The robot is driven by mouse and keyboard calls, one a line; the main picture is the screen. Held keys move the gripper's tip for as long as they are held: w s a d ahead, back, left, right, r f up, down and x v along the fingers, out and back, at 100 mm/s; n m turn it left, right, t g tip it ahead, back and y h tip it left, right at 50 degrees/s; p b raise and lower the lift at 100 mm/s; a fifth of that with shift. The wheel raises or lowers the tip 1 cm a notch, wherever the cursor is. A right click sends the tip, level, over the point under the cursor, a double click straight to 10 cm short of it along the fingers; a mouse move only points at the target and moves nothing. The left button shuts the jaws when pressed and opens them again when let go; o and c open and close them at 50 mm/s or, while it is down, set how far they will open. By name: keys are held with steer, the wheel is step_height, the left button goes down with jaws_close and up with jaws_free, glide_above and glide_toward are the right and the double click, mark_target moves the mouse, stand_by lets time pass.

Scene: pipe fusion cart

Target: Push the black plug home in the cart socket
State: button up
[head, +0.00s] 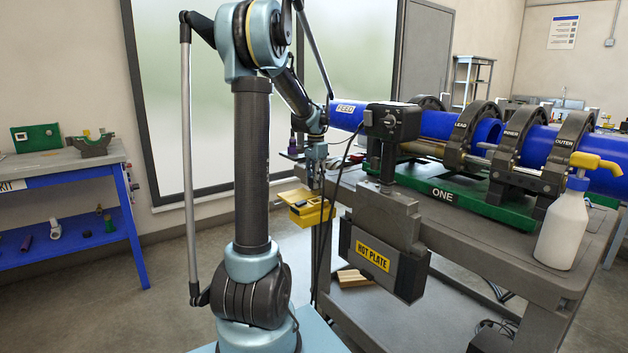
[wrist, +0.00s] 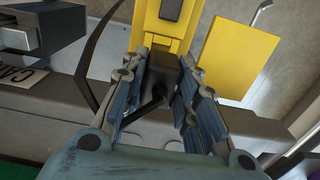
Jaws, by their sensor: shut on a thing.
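My gripper (wrist: 158,78) is shut on the black plug (wrist: 160,70), whose body lies between the two blue-grey finger pads. A short dark cable end shows at the plug's near side. The yellow cart socket (wrist: 165,28) lies straight ahead of the plug, and its yellow lid (wrist: 238,45) stands open to the right. The plug's front meets or nearly meets the socket; how deep it sits I cannot tell. In the head view my gripper (head: 316,172) points down just above the yellow socket (head: 312,212) at the cart's left end, and the plug is too small to make out.
The grey cart (head: 480,248) carries a green base (head: 455,202) with blue pipe (head: 487,131) in black clamps. The hot plate unit (head: 378,235) hangs close right of the socket. A white bottle (head: 563,232) stands on the cart's right. A blue bench (head: 75,220) is far left.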

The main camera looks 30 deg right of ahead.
mark_target(315, 192)
steer(key=shift+f, duration=2.15)
steer(key=shift+f, duration=0.45)
jaws_close()
steer(key=o, duration=1.1)
jaws_free()
steer(key=shift+o, duration=0.2)
step_height(315, 192, up, 12)
steer(key=shift+f, duration=0.1)
steer(key=shift+a, duration=0.15)
